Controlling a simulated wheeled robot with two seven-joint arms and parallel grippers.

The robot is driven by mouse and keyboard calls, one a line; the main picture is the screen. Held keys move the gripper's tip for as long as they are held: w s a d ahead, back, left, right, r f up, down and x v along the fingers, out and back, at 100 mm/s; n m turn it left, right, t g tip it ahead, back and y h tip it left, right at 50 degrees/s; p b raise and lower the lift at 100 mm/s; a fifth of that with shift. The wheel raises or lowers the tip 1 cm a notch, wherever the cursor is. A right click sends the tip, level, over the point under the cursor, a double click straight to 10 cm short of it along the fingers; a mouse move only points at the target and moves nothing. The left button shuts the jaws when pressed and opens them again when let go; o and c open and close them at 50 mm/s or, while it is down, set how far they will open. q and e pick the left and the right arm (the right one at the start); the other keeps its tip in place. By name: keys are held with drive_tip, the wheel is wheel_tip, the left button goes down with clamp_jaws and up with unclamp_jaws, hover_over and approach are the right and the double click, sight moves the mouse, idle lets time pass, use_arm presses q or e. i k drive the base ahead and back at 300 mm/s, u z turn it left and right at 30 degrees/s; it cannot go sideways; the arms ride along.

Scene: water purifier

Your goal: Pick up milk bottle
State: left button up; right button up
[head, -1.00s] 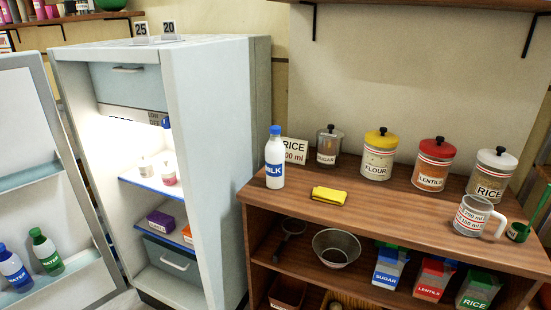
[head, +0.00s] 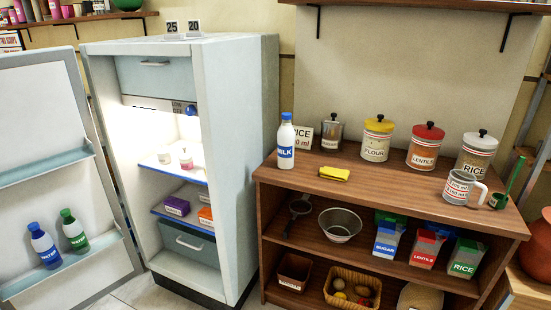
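The milk bottle (head: 286,143) is white with a blue cap and a blue label reading MILK. It stands upright near the left end of the wooden counter (head: 300,176), just right of the open fridge (head: 243,130). A white RICE sign (head: 303,137) stands behind it and to its right. Nothing touches the bottle from the front. Neither of my grippers shows in the head view.
A yellow cloth (head: 334,173) lies right of the bottle. Flour (head: 376,142), lentils (head: 424,149) and rice (head: 475,157) jars line the back. A measuring cup (head: 460,188) sits at the right. The open fridge door (head: 60,190) fills the left. The counter front is clear.

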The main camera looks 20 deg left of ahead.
sight(286, 134)
drive_tip(key=z, duration=0.05)
drive_tip(key=k, duration=0.65)
drive_tip(key=u, duration=1.45)
drive_tip(key=i, duration=0.95)
drive_tip(key=u, duration=0.5)
drive_tip(key=i, duration=1.2)
drive_tip(key=z, duration=0.6)
